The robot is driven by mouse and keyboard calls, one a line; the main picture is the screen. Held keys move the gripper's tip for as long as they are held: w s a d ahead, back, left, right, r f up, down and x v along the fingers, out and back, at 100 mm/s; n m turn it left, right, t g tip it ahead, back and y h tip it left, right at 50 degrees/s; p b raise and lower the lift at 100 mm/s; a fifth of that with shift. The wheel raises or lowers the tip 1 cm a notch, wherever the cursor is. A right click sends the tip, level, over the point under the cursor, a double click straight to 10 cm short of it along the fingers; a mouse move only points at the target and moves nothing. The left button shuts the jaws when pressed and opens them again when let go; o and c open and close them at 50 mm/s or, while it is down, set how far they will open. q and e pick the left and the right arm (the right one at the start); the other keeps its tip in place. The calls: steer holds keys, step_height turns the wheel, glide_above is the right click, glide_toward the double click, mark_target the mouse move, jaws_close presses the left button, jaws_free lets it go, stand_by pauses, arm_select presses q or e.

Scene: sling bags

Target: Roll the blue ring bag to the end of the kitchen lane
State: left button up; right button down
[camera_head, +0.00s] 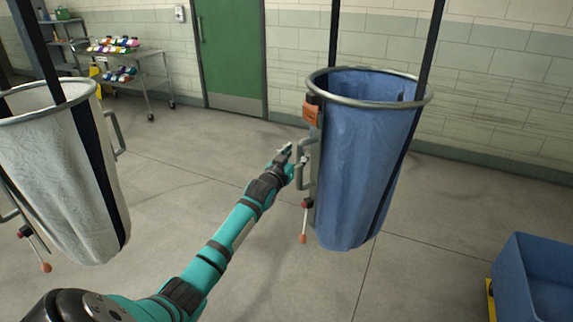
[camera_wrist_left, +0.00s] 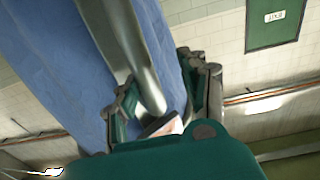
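The blue ring bag (camera_head: 362,165) hangs from dark straps under a metal ring, right of centre in the head view. A grey metal handle (camera_head: 303,180) is on its left side. My left gripper (camera_head: 291,153) is at that handle, in its upper part. In the left wrist view, the handle bar (camera_wrist_left: 146,84) runs between the two open fingers (camera_wrist_left: 163,92), with a gap showing on the right-finger side. The blue cloth (camera_wrist_left: 62,70) fills the left of that view. My right gripper is out of view.
A white ring bag (camera_head: 62,180) hangs at the left. A blue bin (camera_head: 540,278) stands at the lower right. A green door (camera_head: 230,55) and a shelf cart (camera_head: 125,62) with colourful items are at the back wall. The floor between the bags is clear.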

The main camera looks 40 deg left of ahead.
arm_select(q)
steer(key=v, duration=1.1)
stand_by(0.8)
step_height(320, 180, down, 20)
steer(key=s+d+g, duration=0.2)
steer(key=s+g, duration=0.1)
steer(key=g, duration=0.1)
steer(key=s+d+f+m+g+h, duration=0.1)
steer(key=s+d+f+g, duration=0.1)
steer(key=s+f, duration=0.35)
steer(key=s+d+f+g, duration=0.1)
steer(key=s+d+f, duration=0.15)
steer(key=f, duration=0.65)
steer(key=s+d+f+m+g+h, duration=0.1)
steer(key=s+d+f+g, duration=0.1)
steer(key=s+f, duration=0.35)
steer(key=s+d+f+m+g, duration=0.1)
steer(key=s+d+f+g, duration=0.1)
steer(key=s+d+f, duration=0.2)
steer(key=s+d+f+m+g+h, duration=0.1)
steer(key=s+d+f+g, duration=0.2)
steer(key=s+f, duration=0.7)
steer(key=s+d+f+m+g, duration=0.1)
steer(key=s+d+f, duration=0.6)
steer(key=s, duration=1.4)
steer(key=shift+d+f+g+h, duration=0.25)
steer(key=shift+g+h, duration=0.15)
steer(key=shift+g, duration=0.4)
